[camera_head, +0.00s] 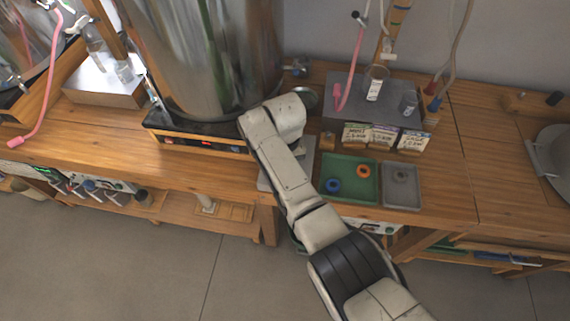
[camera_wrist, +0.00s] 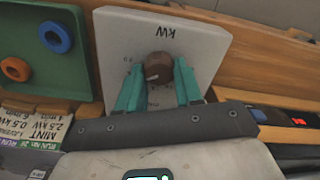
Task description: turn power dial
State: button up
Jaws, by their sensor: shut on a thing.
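The power dial (camera_wrist: 158,62) is a round brown knob with a pale pointer mark. It sits on a white panel (camera_wrist: 112,35) marked "KW", with small scale marks around the knob. In the wrist view, my gripper (camera_wrist: 158,70) has its two teal fingers on either side of the dial and is shut on it. The pointer points to the left in that view. In the head view, my arm hides the dial and the gripper; only part of the pale panel (camera_head: 264,180) shows beside the arm.
Label cards (camera_head: 383,137) stand behind.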

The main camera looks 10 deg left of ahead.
jog(key=shift+r+m, duration=0.1)
jog(key=shift+m, duration=0.2)
jog(key=o, duration=1)
jog(key=shift+o, duration=0.2)
notch_tip(320, 180, up, 11)
dwell(0.5)
